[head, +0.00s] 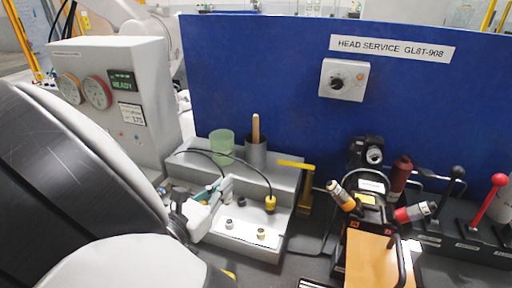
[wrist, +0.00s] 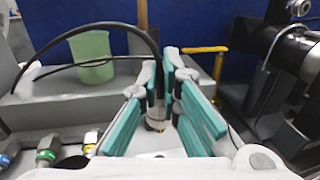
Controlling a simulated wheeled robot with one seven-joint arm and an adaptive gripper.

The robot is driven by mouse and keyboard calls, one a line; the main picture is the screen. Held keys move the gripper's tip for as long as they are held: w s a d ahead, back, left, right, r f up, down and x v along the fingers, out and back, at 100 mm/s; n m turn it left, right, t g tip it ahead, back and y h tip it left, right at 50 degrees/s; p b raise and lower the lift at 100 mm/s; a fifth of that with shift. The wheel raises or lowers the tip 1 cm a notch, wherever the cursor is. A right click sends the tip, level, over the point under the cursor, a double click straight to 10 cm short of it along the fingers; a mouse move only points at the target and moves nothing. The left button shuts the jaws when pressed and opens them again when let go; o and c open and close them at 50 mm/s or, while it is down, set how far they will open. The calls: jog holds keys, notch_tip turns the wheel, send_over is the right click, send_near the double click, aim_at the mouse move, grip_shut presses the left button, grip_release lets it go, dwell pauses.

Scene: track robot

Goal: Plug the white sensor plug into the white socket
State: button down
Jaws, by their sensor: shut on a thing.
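My gripper (head: 217,190) is over the left part of the grey stepped box (head: 245,246), its teal fingers closed together. In the wrist view, the fingers (wrist: 160,100) are shut on the white sensor plug (wrist: 156,124), which is mostly hidden between them; a pale band shows low between the fingers. A black cable (wrist: 105,30) arches in from the left to the fingers. On the box's lower step, a pale socket (head: 229,224) sits right of and below the gripper, and a yellow-ringed socket (head: 262,234) is farther right. I cannot tell whether the plug touches a socket.
A green cup (head: 222,147) and a grey cup (head: 256,152) stand on the upper step. A yellow handle (head: 297,166) and a tool caddy (head: 371,215) are to the right. The blue panel (head: 260,70) closes the back.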

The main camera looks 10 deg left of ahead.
aim_at(225, 202)
jog(key=shift+f+b, duration=1.2)
jog(key=shift+f, duration=1.75)
jog(key=shift+f+b, duration=0.35)
jog(key=shift+f, duration=0.9)
jog(key=c, duration=1.7)
grip_release()
jog(key=shift+s, duration=0.1)
jog(key=v, duration=1.2)
